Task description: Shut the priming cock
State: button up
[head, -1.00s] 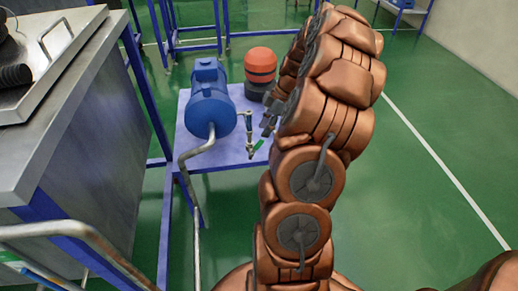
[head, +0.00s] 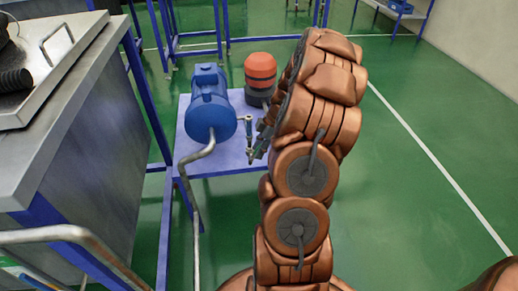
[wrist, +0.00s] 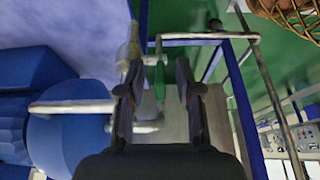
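The priming cock (head: 249,130) is a small metal valve on a short upright pipe beside the blue pump (head: 211,108), on a pale blue-violet stand. Its green lever (wrist: 160,80) shows in the wrist view, between my fingers; in the head view my gripper hides it. My gripper (head: 261,140) is at the right side of the cock. In the wrist view my gripper (wrist: 158,72) is open, one finger on each side of the lever, with a visible gap to the right finger. I cannot tell whether the left finger touches the lever.
An orange and dark grey round unit (head: 260,76) stands behind the pump on the stand (head: 226,156). A bent grey pipe (head: 187,172) runs from the pump down to the front. A metal-topped bench (head: 60,120) stands at the left. Green floor at the right is clear.

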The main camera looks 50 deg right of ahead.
grip_shut()
dwell(0.6)
